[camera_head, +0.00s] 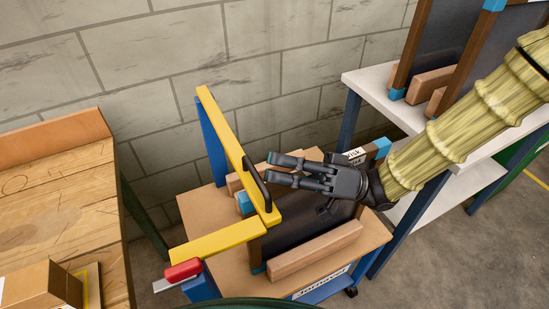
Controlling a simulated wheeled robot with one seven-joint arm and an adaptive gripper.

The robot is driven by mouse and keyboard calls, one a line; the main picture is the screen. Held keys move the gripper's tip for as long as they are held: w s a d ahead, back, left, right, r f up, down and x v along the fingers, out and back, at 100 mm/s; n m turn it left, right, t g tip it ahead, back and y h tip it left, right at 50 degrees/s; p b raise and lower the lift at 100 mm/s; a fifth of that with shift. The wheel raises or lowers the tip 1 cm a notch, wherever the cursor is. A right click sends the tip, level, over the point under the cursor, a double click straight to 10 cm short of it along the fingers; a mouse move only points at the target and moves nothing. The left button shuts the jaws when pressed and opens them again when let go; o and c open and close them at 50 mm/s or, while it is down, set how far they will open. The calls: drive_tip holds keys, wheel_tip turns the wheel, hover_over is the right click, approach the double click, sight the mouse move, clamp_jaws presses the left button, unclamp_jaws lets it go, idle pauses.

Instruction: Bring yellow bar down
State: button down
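The yellow bar (230,140) belongs to the press on a small wheeled stand. It slants from the upper left down to a yellow crosspiece (218,240), and a black handle (257,182) is fixed on its right side. My gripper (270,169) comes in from the right, with its dark fingers spread apart and pointing left. Its fingertips are close to the black handle. I cannot tell whether they touch it. Nothing shows between the fingers.
A red-handled lever (183,271) sticks out at the stand's front left. Wooden blocks (316,250) lie on the stand top. A wooden workbench (60,215) is at left, a white shelf (384,101) at right. A block wall (180,60) stands close behind.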

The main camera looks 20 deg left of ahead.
drive_tip(key=r+v, duration=0.1)
drive_tip(key=v, duration=0.9)
drive_tip(key=shift+w, duration=0.3)
drive_tip(key=shift+s+y, duration=0.15)
drive_tip(key=shift+y, duration=0.15)
